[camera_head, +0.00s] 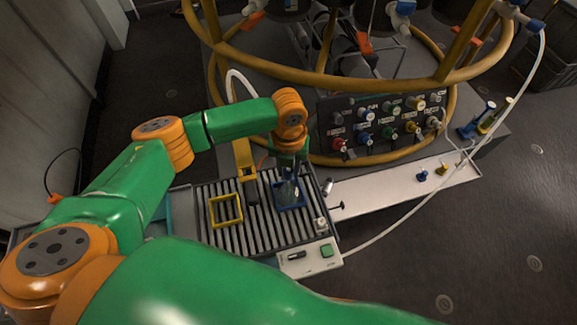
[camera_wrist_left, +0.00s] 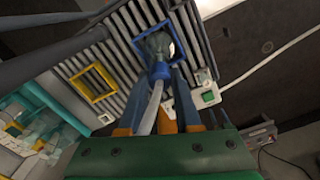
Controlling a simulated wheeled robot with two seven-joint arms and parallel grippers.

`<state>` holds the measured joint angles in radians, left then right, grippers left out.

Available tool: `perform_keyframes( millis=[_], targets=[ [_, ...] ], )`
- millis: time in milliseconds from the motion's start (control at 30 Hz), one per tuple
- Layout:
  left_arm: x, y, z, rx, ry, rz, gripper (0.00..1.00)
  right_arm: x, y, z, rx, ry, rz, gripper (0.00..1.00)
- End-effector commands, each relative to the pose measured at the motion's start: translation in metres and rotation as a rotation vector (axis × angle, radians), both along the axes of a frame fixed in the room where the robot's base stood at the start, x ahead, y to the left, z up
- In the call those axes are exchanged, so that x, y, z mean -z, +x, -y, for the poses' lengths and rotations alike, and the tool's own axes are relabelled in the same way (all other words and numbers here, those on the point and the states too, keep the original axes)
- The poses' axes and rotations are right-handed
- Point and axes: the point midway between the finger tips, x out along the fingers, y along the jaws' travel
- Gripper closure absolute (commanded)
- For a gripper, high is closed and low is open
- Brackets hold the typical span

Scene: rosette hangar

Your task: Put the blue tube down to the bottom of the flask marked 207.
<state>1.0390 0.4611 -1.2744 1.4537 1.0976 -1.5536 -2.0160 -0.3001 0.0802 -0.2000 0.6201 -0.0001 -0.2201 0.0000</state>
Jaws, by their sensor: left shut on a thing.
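A clear flask (camera_head: 289,190) stands in a blue square frame (camera_head: 302,204) on the slatted rack; no number is legible on it. My left gripper (camera_head: 290,163) points down right above the flask. In the left wrist view, the gripper (camera_wrist_left: 161,92) is shut on a pale tube (camera_wrist_left: 152,108) with a blue end piece (camera_wrist_left: 160,72). That blue end lies over the flask (camera_wrist_left: 157,46) at its mouth; I cannot tell how far inside it reaches. The tube's lower part is hidden. My right gripper is out of view.
An empty yellow square frame (camera_head: 239,209) sits on the rack (camera_head: 212,242) left of the flask. A yellow post (camera_head: 245,158) stands close behind. A control box with a green button (camera_head: 327,250) is at the front. A white shelf (camera_head: 390,187) extends right.

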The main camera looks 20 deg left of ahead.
Motion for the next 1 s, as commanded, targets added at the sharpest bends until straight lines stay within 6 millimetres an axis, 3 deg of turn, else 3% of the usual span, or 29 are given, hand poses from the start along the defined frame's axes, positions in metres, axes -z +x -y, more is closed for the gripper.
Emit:
perform_keyframes(
  millis=[667,700,800,833,1000],
  targets=[
    [0.0059,-0.0001,-0.0003,0.0,0.0,0.0,1.0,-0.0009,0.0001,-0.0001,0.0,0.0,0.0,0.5],
    [0.0059,-0.0001,-0.0003,0.0,0.0,0.0,0.65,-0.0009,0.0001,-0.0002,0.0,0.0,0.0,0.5],
    [0.0059,-0.0001,-0.0003,0.0,0.0,0.0,0.38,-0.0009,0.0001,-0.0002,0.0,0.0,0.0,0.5],
    [0.0058,-0.0001,-0.0003,0.0,0.0,0.0,0.33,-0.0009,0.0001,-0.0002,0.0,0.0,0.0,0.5],
    [0.0058,-0.0001,-0.0003,0.0,0.0,0.0,0.33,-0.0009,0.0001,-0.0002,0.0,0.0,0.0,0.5]
  ],
)
